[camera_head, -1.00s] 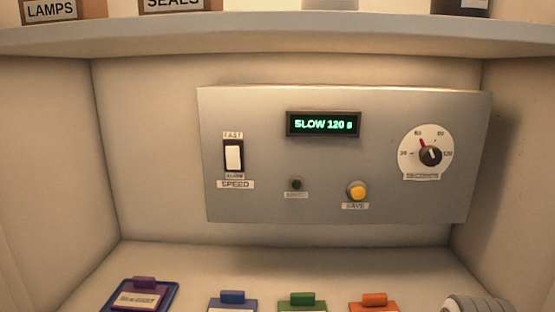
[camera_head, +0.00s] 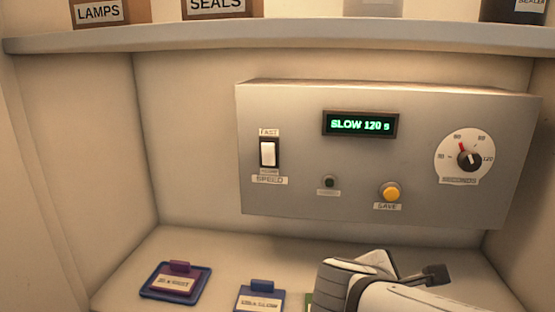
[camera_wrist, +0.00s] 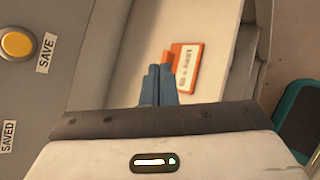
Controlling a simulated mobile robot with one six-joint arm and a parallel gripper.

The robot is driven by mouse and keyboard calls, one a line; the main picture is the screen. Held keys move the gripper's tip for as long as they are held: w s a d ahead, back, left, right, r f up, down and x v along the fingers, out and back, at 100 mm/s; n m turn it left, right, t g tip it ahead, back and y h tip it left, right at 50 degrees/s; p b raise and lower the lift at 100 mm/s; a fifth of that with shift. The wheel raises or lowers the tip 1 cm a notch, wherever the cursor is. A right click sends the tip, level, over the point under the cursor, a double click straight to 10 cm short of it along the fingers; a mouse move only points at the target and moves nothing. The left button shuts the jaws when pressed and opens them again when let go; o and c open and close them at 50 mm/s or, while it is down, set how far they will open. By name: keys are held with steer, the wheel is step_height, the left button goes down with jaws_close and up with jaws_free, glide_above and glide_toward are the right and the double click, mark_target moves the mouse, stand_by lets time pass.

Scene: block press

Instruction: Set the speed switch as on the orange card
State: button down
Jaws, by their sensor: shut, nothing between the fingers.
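The speed switch (camera_head: 268,154) is a white rocker in a dark frame on the grey panel's left side, with FAST above it and SPEED below. The display (camera_head: 361,124) reads SLOW 120 s. The orange card (camera_wrist: 187,70) lies beyond my fingertips in the wrist view; its white label is turned sideways and too small to read surely. It cannot be seen in the head view, where my arm covers that part of the counter. My gripper (camera_wrist: 158,70) is shut and empty, apart from the switch.
The panel also has a yellow SAVE button (camera_head: 391,192), a small dark lamp (camera_head: 329,182) and a SECONDS dial (camera_head: 468,158). A purple card in a blue tray (camera_head: 148,288) and a blue card (camera_head: 260,298) lie on the counter. A shelf (camera_head: 300,37) runs above.

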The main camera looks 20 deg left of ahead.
mark_target(269, 148)
steer(key=s+a+r+n+t+y, duration=0.2)
steer(key=a+r+n, duration=0.3)
steer(key=a, duration=0.3)
steer(key=s+a+r+n+t+y+p, duration=0.1)
steer(key=a+r+n+t+y, duration=0.3)
steer(key=a, duration=0.4)
steer(key=s+a+r+n+t+y+p, duration=0.1)
steer(key=s+a+r+n+t+y, duration=0.2)
steer(key=a+r+n, duration=0.4)
steer(key=shift+a+t+y, duration=0.3)
steer(key=shift+a+y, duration=0.1)
steer(key=shift+a, duration=0.55)
steer(key=shift+w, duration=0.15)
steer(key=p+x, duration=0.4)
steer(key=x, duration=0.9)
steer(key=shift+w, duration=0.4)
steer(key=shift+r, duration=0.15)
